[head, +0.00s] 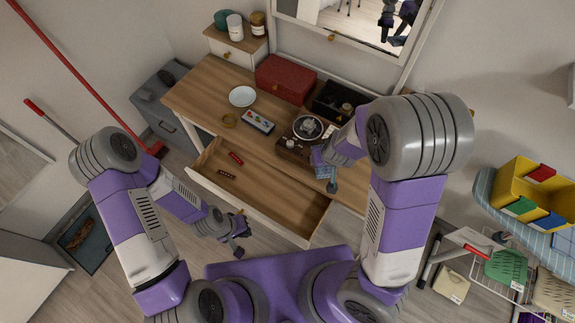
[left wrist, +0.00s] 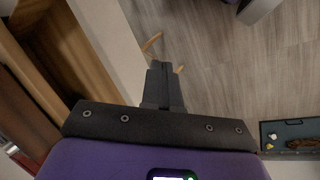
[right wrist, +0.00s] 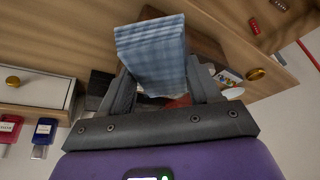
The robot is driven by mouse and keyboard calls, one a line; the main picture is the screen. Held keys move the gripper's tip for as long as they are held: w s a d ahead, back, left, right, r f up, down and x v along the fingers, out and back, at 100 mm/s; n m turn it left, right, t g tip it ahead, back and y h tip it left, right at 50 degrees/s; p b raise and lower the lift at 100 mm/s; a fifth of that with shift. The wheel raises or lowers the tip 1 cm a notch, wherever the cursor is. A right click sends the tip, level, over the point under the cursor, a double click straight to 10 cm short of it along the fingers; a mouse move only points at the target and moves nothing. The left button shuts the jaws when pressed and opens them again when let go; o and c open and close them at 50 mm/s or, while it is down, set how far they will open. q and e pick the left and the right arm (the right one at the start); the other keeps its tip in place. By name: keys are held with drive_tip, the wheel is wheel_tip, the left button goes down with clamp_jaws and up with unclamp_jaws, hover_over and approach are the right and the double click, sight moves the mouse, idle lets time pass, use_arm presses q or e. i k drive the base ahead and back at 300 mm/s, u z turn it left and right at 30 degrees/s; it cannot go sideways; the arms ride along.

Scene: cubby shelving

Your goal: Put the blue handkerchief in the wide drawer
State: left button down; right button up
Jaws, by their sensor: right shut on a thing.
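The blue handkerchief (right wrist: 152,52) is a folded checked cloth between the fingers of my right gripper (right wrist: 160,92). In the head view the handkerchief (head: 326,173) shows small near the table's front edge, beside the open drawer, with my right gripper (head: 322,160) shut on it. The wide drawer (head: 280,203) is pulled out under the wooden table, and its floor is mostly bare. My left gripper (head: 238,236) is empty, outside the drawer's front-left side. Its fingers (left wrist: 165,85) are together in the left wrist view, beside the drawer front (left wrist: 116,50).
A red bar (head: 236,158) and a dark bar (head: 227,174) lie in the drawer's left part. The tabletop holds a red box (head: 286,79), a white plate (head: 242,96), a remote-like item (head: 258,122) and a wooden telephone-like object (head: 295,150). A yellow bin (head: 540,190) stands at right.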

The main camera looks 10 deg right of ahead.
sight(296, 192)
drive_tip(key=k, duration=0.4)
drive_tip(key=u, duration=1.8)
drive_tip(key=i, duration=0.9)
drive_tip(key=z, duration=2.1)
